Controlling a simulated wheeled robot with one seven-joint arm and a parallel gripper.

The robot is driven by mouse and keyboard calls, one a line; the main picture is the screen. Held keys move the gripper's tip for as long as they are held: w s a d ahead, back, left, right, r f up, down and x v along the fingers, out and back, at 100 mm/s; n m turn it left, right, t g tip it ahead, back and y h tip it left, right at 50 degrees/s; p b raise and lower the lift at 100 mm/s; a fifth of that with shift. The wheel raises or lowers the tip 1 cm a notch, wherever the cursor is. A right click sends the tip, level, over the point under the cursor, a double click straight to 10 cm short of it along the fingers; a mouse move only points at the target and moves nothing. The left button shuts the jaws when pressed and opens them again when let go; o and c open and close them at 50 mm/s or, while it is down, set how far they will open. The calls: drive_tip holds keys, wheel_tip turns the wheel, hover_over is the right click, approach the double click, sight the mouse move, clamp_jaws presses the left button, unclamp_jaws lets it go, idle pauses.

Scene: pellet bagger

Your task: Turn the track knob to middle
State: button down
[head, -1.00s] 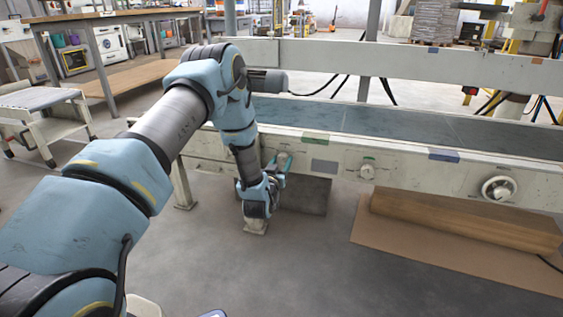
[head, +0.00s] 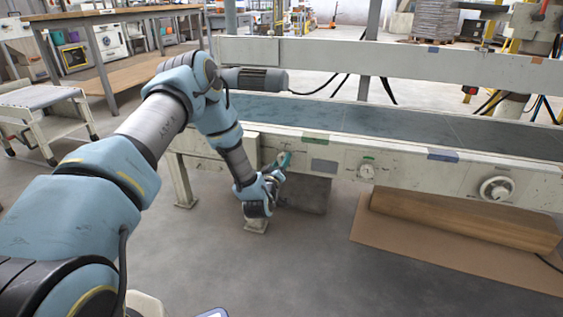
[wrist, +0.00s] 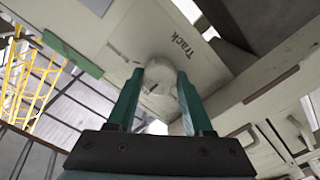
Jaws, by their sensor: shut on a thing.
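The track knob (wrist: 159,77) is a pale, round knob on the white machine panel, with the printed word "Track" beside it in the wrist view. My gripper (wrist: 157,72) has its two teal fingers on either side of the knob and is shut on it. In the head view my gripper (head: 283,160) is at the left part of the conveyor's front rail, and the knob is hidden behind it. The knob's pointer and the middle mark cannot be read clearly.
A second small knob (head: 366,171) and a handwheel (head: 497,188) sit farther right on the same rail. A brown wooden beam (head: 465,218) lies on cardboard below. A grey motor (head: 255,79) stands above the rail, near my arm. The floor in front is clear.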

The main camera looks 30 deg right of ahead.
idle(0.4)
drive_tip(key=shift+c, duration=1.5)
unclamp_jaws()
drive_tip(key=p+v, duration=0.3)
drive_tip(key=v, duration=0.7)
drive_tip(key=shift+s+a, duration=0.3)
